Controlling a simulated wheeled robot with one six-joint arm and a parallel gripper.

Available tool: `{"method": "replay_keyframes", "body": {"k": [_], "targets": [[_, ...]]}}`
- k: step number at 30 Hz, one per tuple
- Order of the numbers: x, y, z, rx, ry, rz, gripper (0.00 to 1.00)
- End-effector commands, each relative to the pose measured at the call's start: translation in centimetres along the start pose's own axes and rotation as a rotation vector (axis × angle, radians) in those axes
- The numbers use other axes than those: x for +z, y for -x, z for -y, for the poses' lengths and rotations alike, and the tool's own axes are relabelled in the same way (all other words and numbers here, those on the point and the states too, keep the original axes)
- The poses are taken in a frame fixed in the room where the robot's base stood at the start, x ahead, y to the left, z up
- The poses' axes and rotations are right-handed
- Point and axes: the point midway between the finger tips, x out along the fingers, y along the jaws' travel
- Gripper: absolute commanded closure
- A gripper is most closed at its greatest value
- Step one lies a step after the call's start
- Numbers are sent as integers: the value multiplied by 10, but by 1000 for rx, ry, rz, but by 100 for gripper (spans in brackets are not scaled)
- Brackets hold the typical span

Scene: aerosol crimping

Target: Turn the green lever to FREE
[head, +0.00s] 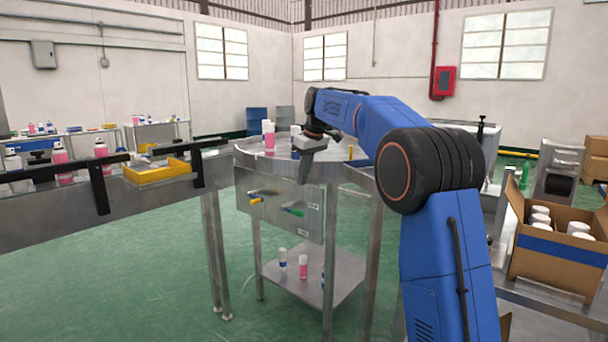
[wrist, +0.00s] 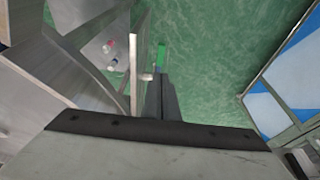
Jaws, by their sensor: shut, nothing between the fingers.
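The green lever (head: 293,211) is on the front of a grey metal panel (head: 262,218) below the round steel table. Its handle lies close to level, dipping slightly to the right. Two small white labels sit near it, one to the upper right (head: 314,205) and one below (head: 303,232); their words are too small to read. My gripper (head: 305,180) points down in front of the panel, above the lever, shut and empty.
A yellow lever (head: 256,201) is on the same panel, to the left. Pink and white cans (head: 268,137) stand on the round table (head: 340,160). A conveyor with a yellow tray (head: 158,173) is at left, and a carton of white-capped cans (head: 560,250) at right.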

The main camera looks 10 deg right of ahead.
Motion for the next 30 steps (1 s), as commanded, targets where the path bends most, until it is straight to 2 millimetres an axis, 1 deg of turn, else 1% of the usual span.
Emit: {"method": "replay_keyframes", "body": {"k": [1,9,15,21,30], "targets": [[1,-10,1,-2,0,4,100],[1,-58,0,-2,0,3,100],[8,-84,0,-1,0,2,100],[11,-96,0,0,0,1,100],[12,-98,0,0,0,0,100]]}}
